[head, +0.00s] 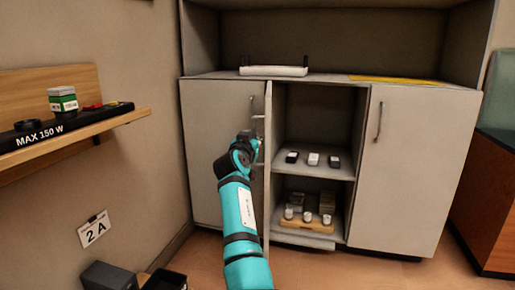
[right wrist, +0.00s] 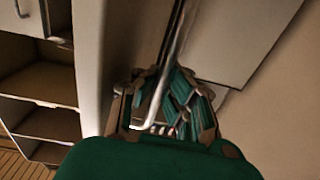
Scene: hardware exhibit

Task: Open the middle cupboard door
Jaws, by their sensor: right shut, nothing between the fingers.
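The middle cupboard door (head: 267,190) stands swung open, seen almost edge-on, at the left side of the open middle compartment (head: 313,118). My right gripper (head: 257,139) is at the outer, left side of this door, near its handle (head: 258,117). In the right wrist view my right gripper (right wrist: 168,112) is shut, with a thin metal handle (right wrist: 174,45) running close to its fingers. It does not grip the handle. The pale door panel (right wrist: 92,60) is to the left there. My left gripper is not in view.
The left door (head: 212,140) and right door (head: 415,160) are closed. Small items stand on the middle shelf (head: 290,171) and below it. A white router (head: 273,71) sits on top. A wooden wall shelf (head: 120,119) juts out at left. Floor is free at front right.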

